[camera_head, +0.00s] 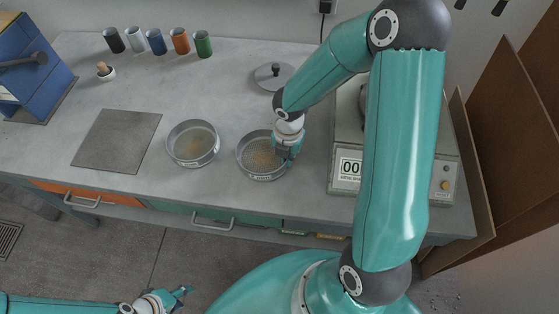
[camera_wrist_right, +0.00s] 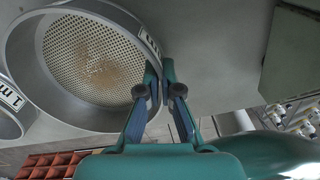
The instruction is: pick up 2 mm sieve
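Two round metal sieves stand side by side on the bench. The right sieve (camera_head: 250,171) has a coarse perforated floor with brownish grains; its label is partly hidden in the right wrist view (camera_wrist_right: 85,113), and only "mm" can be made out. The other sieve (camera_head: 187,154) stands left of it; its label in the wrist view (camera_wrist_right: 9,92) starts with "1 m". My right gripper (camera_head: 286,156) is at the right rim of the right sieve. Its fingers (camera_wrist_right: 160,72) straddle the wall and look closed on it. My left gripper (camera_head: 182,294) is open and empty, low before the bench.
A dark square plate (camera_head: 117,139) lies left of the sieves. A lid (camera_head: 273,75) lies behind them. A scale (camera_head: 346,172) stands to the right, partly behind my right arm. Several coloured cups (camera_head: 156,42) stand at the back. A blue box (camera_head: 40,75) is at far left.

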